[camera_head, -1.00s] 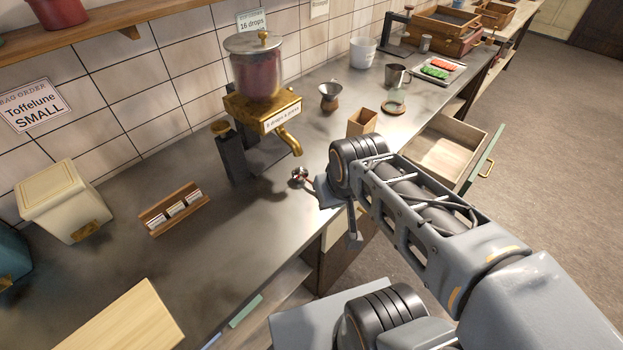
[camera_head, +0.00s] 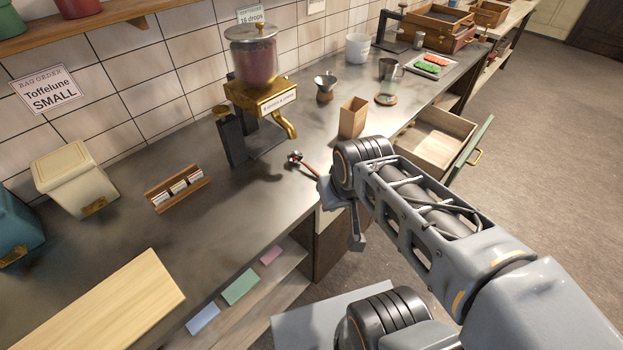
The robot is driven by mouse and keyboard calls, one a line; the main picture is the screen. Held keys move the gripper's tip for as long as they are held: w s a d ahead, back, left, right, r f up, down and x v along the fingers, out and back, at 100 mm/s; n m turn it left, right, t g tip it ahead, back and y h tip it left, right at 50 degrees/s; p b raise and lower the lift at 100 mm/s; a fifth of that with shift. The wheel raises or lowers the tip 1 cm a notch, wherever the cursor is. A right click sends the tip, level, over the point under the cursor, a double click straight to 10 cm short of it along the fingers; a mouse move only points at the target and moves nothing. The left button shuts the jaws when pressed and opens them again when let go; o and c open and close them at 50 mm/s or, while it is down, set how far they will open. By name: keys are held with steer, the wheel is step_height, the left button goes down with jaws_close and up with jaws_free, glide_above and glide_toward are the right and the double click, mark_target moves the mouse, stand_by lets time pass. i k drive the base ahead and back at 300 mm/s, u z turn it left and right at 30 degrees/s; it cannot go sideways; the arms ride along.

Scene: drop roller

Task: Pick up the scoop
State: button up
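The scoop (camera_head: 296,159) is a small metal bowl with a thin reddish handle. It lies on the grey counter, right of the dispenser's base and below its brass spout. Its handle points down and right towards my gripper (camera_head: 342,217), which is at the counter's front edge. My gripper's two grey finger parts look spread apart, with nothing seen between them. The far end of the handle comes close to the left finger or passes behind it; I cannot tell if they touch.
The brass dispenser (camera_head: 257,98) with its glass jar stands behind the scoop. A small wooden box (camera_head: 353,117) and a metal funnel (camera_head: 325,87) stand to the right. A drawer (camera_head: 441,141) is open at the counter's front. A rack of cards (camera_head: 178,190) is at left.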

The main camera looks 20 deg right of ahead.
mark_target(296, 154)
steer(key=k, duration=0.2)
steer(key=z, duration=1.75)
steer(key=i, duration=1.1)
steer(key=u, duration=3.15)
